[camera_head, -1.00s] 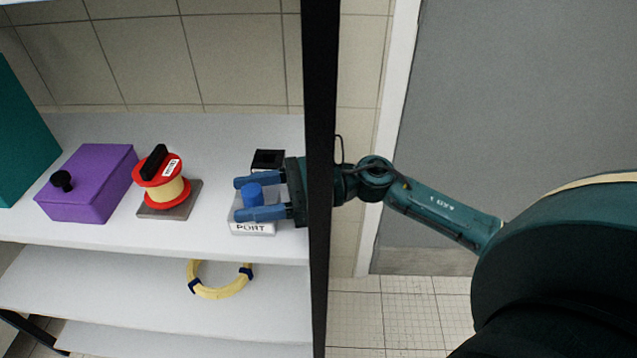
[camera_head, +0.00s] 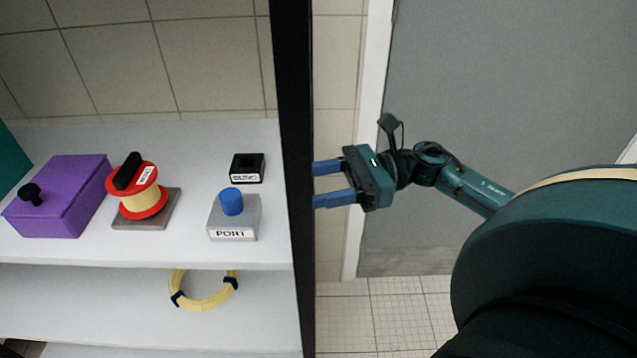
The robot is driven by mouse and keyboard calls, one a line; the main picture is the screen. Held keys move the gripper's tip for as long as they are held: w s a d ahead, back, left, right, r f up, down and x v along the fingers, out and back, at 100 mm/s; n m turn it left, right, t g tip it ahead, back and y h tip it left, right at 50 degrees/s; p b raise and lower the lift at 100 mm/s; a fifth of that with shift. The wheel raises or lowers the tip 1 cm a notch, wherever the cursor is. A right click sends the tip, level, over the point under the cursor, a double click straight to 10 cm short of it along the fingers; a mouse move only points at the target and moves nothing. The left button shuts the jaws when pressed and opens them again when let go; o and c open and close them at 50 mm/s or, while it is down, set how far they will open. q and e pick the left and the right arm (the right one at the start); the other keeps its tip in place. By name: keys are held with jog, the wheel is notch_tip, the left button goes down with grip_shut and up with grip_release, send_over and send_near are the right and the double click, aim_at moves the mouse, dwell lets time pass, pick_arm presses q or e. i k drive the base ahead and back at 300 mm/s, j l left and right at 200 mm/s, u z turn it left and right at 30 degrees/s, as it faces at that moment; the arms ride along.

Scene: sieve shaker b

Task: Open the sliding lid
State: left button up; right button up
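A purple box (camera_head: 66,203) with a black knob (camera_head: 30,195) on its face stands at the left of the upper shelf; it may be the one with the sliding lid, but I cannot tell for sure. My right gripper (camera_head: 318,184) is right of the black shelf post, with its two blue fingers apart and nothing between them. The fingertips are at the post, partly cut off from view by it, and well away from the purple box. My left gripper is not in view.
On the upper shelf (camera_head: 185,251) are a red and cream spool (camera_head: 143,200) on a plate, a grey PORT block (camera_head: 243,224) with a blue knob (camera_head: 231,201), and a black block (camera_head: 247,168). A yellow ring (camera_head: 205,303) lies below. The black post (camera_head: 294,120) bounds the shelf.

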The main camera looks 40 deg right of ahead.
aim_at(50, 193)
jog(key=k+l, duration=0.15)
jog(key=k, duration=0.35)
jog(key=k+l, duration=0.15)
jog(key=k, duration=0.35)
